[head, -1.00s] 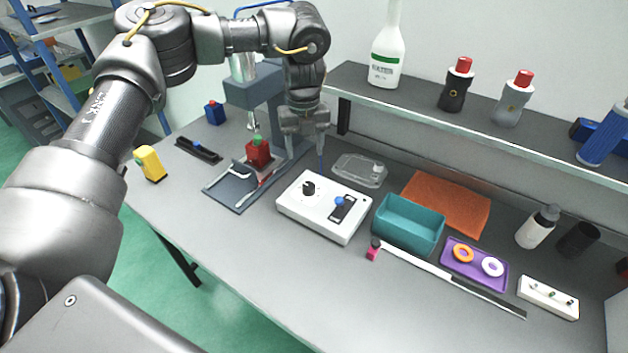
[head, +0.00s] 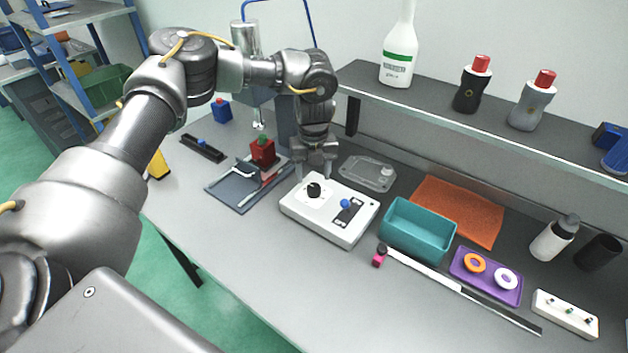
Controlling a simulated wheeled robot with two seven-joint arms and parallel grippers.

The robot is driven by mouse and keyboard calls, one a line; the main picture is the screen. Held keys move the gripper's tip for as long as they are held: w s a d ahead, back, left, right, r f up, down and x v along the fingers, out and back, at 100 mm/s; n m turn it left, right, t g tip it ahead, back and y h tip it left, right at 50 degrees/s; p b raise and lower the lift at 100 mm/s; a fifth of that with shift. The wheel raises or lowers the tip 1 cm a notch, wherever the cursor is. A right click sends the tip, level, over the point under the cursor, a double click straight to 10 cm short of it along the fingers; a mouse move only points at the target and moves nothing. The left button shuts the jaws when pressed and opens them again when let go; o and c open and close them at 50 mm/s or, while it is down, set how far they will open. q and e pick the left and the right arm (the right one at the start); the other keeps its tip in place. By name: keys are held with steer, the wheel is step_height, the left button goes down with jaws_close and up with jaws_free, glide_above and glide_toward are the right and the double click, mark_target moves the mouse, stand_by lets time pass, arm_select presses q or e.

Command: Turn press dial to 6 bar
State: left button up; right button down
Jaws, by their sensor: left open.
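The white control box (head: 345,227) lies on the grey bench. It carries a black dial (head: 314,190) at its left and a blue-knobbed lever (head: 345,203) in a dark slot at its right. The dial's scale marks are too small to read. My left gripper (head: 314,176) points down at the back left of the box, close above and behind the dial. Its two fingers are apart with nothing seen between them. I cannot tell whether a fingertip touches the dial. The press (head: 285,125) stands behind, partly hidden by my left arm. My right gripper does not show.
A red block with a green top (head: 262,152) sits on a grey plate left of the box. A teal bin (head: 418,231) stands close to its right, and a clear lidded case (head: 367,173) lies behind. A shelf (head: 450,123) runs along the back.

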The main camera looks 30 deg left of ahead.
mark_target(314, 187)
arm_select(q)
steer(key=shift+f+p, duration=0.4)
steer(key=shift+f, duration=1.7)
steer(key=shift+d, duration=0.1)
steer(key=c, duration=1)
